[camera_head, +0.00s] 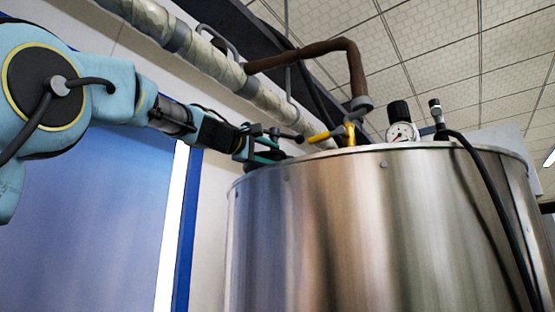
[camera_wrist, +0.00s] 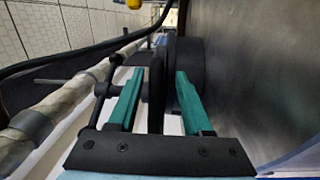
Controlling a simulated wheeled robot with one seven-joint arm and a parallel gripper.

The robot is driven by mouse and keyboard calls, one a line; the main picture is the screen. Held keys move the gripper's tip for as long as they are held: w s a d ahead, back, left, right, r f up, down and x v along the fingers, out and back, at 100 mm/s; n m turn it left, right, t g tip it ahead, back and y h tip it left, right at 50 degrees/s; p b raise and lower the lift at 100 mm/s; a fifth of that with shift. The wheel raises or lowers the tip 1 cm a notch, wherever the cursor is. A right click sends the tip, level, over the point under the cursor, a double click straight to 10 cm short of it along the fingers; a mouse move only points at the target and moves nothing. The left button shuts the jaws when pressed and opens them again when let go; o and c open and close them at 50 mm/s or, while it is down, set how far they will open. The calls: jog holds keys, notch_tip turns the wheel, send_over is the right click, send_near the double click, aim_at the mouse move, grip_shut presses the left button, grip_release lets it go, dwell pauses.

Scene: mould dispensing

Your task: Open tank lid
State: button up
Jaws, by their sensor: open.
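The tank (camera_head: 375,230) is a large brushed-steel cylinder filling the right half of the head view. Its top is nearly edge-on there, so the lid's surface is hidden. My gripper (camera_head: 268,147) is at the tank's upper left rim, reaching in from the left. In the wrist view my gripper (camera_wrist: 158,76) has two teal fingers spread apart. A dark upright bar (camera_wrist: 156,95) stands in the gap between them, beside a dark round part (camera_wrist: 189,60) at the right finger. I cannot tell whether the bar touches either finger, or whether it is the lid's handle.
A yellow valve handle (camera_head: 325,135) sits on the tank top just right of my gripper, below a brown pipe (camera_head: 352,68). A pressure gauge (camera_head: 402,131) and a black cable (camera_head: 488,190) are further right. A wrapped pipe (camera_head: 215,62) runs along the wall above my arm.

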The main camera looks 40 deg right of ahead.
jog(key=shift+w+a+f+b, duration=0.15)
jog(key=shift+a+b, duration=0.3)
jog(key=shift+a, duration=0.5)
jog(key=shift+w+a+r+b, duration=0.15)
jog(key=shift+a+b, duration=0.25)
jog(key=shift+a, duration=0.5)
jog(key=shift+f, duration=0.15)
